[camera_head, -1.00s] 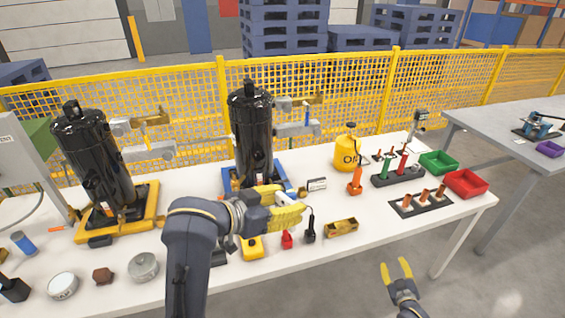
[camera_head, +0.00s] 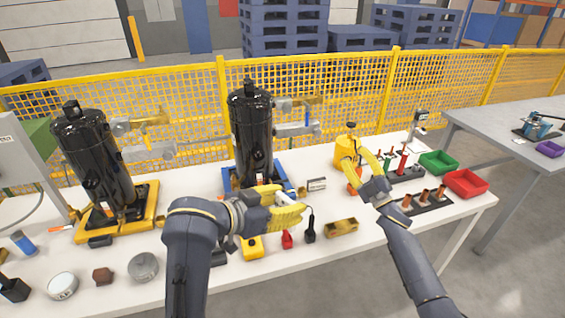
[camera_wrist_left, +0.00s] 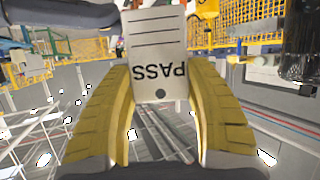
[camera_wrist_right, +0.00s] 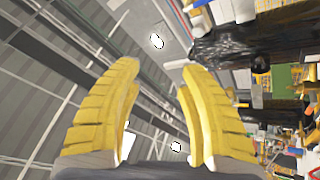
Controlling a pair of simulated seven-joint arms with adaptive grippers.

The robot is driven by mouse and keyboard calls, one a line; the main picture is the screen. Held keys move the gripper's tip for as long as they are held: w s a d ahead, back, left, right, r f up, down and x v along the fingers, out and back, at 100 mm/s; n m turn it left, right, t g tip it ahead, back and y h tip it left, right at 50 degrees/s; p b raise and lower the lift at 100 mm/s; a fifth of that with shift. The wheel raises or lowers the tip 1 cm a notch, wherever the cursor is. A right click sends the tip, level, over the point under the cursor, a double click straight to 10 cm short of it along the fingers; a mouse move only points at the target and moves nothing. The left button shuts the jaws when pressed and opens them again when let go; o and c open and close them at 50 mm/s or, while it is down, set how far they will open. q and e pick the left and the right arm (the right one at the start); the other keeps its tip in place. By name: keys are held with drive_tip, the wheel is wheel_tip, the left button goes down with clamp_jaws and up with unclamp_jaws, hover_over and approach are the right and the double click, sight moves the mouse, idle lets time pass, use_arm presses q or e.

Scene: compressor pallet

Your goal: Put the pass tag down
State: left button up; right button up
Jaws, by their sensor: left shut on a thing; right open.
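The pass tag is a white card with lines and the word PASS, seen upside down in the left wrist view (camera_wrist_left: 157,45). My left gripper (camera_head: 303,209) is shut on the tag, and its yellow fingers show on both sides of it in the left wrist view (camera_wrist_left: 165,95). In the head view a thin white part of the tag (camera_head: 285,198) shows at the fingers, above the table's middle. My right gripper (camera_head: 368,158) is open and empty, raised over the right part of the table in front of the yellow pot. Its spread fingers also show in the right wrist view (camera_wrist_right: 160,95).
Two black compressors (camera_head: 93,160) (camera_head: 251,130) stand on the white table (camera_head: 190,215). A yellow box (camera_head: 251,247), a red item (camera_head: 287,239) and a brass-coloured tray (camera_head: 341,228) lie near the left gripper. Green (camera_head: 438,162) and red bins (camera_head: 466,182) stand at the right end.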

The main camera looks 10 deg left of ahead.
drive_tip(key=s+a+r+n+g+y, duration=0.4)
drive_tip(key=s+a+r+n+g, duration=0.2)
drive_tip(key=a+r+n+g, duration=0.35)
drive_tip(key=s+a+r+n+g+y, duration=0.5)
drive_tip(key=s+a+r+n+g, duration=0.1)
drive_tip(key=a+r+n+g, duration=0.4)
drive_tip(key=s+a+n+g+h, duration=0.75)
drive_tip(key=s+a+h, duration=0.2)
drive_tip(key=s, duration=0.35)
drive_tip(key=n+t+h, duration=0.1)
drive_tip(key=t+h, duration=0.7)
drive_tip(key=h, duration=0.6)
hover_over(283, 196)
drive_tip(key=f, duration=0.4)
drive_tip(key=shift+s+a+f, duration=0.15)
drive_tip(key=shift+s+a, duration=0.05)
drive_tip(key=shift+a, duration=0.05)
drive_tip(key=shift+w+d+f, duration=0.1)
drive_tip(key=shift+d+f, duration=0.1)
drive_tip(key=shift+f, duration=0.05)
wheel_tip(283, 196, down, 11)
drive_tip(key=shift+f, duration=0.2)
